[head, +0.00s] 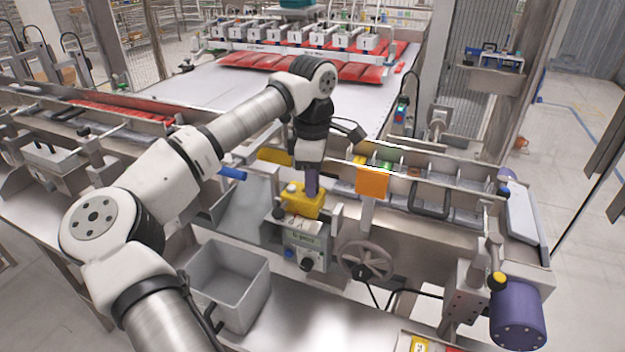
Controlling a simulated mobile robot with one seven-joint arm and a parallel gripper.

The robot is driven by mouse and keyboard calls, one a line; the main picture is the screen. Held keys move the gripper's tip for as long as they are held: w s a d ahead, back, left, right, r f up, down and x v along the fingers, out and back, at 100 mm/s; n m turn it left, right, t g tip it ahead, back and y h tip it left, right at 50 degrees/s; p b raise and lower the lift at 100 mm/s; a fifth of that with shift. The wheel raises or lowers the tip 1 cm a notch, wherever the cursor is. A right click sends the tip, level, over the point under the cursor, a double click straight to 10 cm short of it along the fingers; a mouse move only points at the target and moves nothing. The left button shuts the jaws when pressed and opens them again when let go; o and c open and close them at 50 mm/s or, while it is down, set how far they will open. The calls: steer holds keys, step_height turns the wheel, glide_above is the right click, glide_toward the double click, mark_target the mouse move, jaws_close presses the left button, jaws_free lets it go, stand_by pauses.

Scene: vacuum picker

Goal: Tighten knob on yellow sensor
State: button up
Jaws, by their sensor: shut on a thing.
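The yellow sensor (304,208) sits on top of a grey control box (305,243) at the middle of the head view. My gripper (312,190) points straight down onto the top of the yellow sensor. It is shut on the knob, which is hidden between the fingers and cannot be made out. A small pale yellow round part (291,187) shows on the sensor's left side, beside the fingers.
A handwheel (365,261) stands right of the control box. An orange plate (371,182) rises close to my gripper's right. An empty grey bin (228,284) is at the lower left. Conveyor rails run behind, with a purple motor (517,314) at the right.

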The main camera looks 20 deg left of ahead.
steer(key=m, duration=0.5)
steer(key=shift+m, duration=0.3)
steer(key=m, duration=1)
steer(key=shift+m, duration=0.4)
steer(key=shift+r+m, duration=0.1)
steer(key=shift+m, duration=2.1)
steer(key=o, duration=1)
steer(key=shift+c, duration=0.2)
step_height(320, 180, up, 14)
steer(key=shift+b, duration=0.4)
